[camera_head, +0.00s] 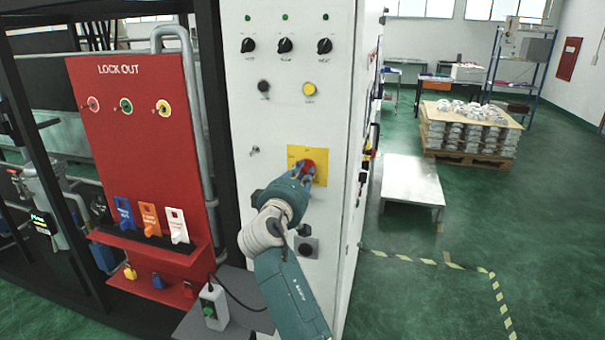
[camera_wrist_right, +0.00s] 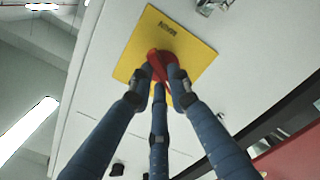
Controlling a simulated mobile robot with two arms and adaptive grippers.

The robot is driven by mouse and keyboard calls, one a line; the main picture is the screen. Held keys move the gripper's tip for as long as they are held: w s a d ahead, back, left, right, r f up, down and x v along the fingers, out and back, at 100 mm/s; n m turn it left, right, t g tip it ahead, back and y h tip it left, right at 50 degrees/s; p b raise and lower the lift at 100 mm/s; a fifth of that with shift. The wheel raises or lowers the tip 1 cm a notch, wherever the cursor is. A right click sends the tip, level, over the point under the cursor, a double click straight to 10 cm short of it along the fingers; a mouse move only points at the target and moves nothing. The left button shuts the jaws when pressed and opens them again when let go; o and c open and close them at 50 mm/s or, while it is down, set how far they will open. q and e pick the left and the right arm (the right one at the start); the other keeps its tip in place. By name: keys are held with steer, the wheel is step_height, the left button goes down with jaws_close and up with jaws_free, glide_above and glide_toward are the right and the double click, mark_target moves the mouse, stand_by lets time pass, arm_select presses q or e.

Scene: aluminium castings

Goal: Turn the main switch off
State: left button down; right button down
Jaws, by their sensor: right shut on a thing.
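The main switch is a red knob (camera_head: 307,167) on a yellow plate (camera_head: 321,153) on the front of the white cabinet (camera_head: 262,122). My right gripper (camera_head: 302,172) reaches up to it from below, its fingers shut around the red knob. In the right wrist view the red knob (camera_wrist_right: 158,62) is between the blue fingertips (camera_wrist_right: 160,75), partly hidden by them. The yellow plate (camera_wrist_right: 190,45) there reads "MAIN". The knob's exact angle is hard to tell behind the fingers. My left gripper is not in view.
A red lockout board (camera_head: 130,150) with tags and padlocks stands left of the cabinet. Black selector knobs (camera_head: 285,45) and a yellow button (camera_head: 309,89) are above the switch. A grey pendant box (camera_head: 214,306) sits below. The floor to the right has a metal platform (camera_head: 411,180).

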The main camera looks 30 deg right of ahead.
steer(key=c, duration=1.6)
jaws_free()
steer(key=shift+d, duration=0.1)
steer(key=shift+c, duration=0.2)
steer(key=shift+f, duration=0.1)
steer(key=v, duration=0.7)
steer(key=shift+s, duration=0.1)
